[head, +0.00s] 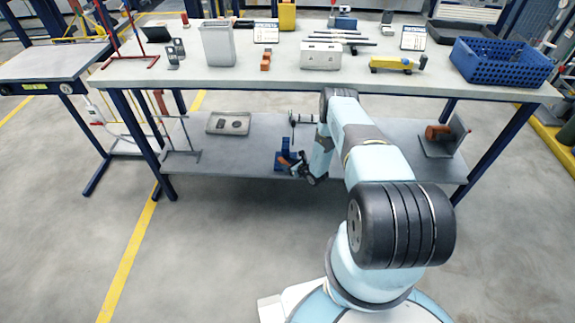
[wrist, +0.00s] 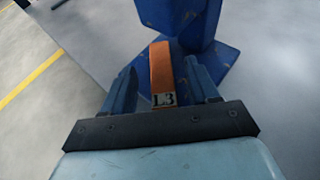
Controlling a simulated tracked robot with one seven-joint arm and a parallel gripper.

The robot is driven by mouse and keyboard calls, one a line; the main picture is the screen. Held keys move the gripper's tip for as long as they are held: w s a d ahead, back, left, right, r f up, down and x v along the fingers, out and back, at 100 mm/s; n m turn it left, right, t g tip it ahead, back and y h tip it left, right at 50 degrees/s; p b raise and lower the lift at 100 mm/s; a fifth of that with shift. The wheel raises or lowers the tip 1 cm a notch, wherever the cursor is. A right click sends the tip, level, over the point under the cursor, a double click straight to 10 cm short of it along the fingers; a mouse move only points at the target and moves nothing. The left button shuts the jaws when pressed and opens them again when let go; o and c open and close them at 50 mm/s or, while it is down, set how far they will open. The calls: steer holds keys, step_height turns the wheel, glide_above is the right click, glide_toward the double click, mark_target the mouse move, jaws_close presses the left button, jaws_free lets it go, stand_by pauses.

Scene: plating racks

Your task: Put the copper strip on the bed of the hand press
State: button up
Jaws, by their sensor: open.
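The copper strip (wrist: 161,70), marked L3 at its near end, shows in the wrist view. It lies between my gripper's two blue fingers. My gripper (wrist: 160,78) is open, with a narrow gap visible on either side of the strip. The strip's far end meets the blue hand press (wrist: 180,14) at its upright part. The press's blue base (wrist: 222,68) shows to the right; whether the strip rests flat on the bed is hard to tell. In the head view the hand press (head: 285,154) stands on the lower shelf, with my gripper (head: 301,167) beside it. The strip cannot be made out there.
The grey lower shelf (head: 235,164) also holds a grey tray (head: 229,123) at left and an angled plate with a copper-coloured cylinder (head: 437,132) at right. The white worktop (head: 210,76) overhangs the shelf, with a blue basket (head: 500,62) at its right end.

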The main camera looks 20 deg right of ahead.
steer(key=shift+r, duration=0.65)
steer(key=v, duration=1.2)
steer(key=shift+d+f, duration=0.1)
steer(key=shift+f, duration=0.05)
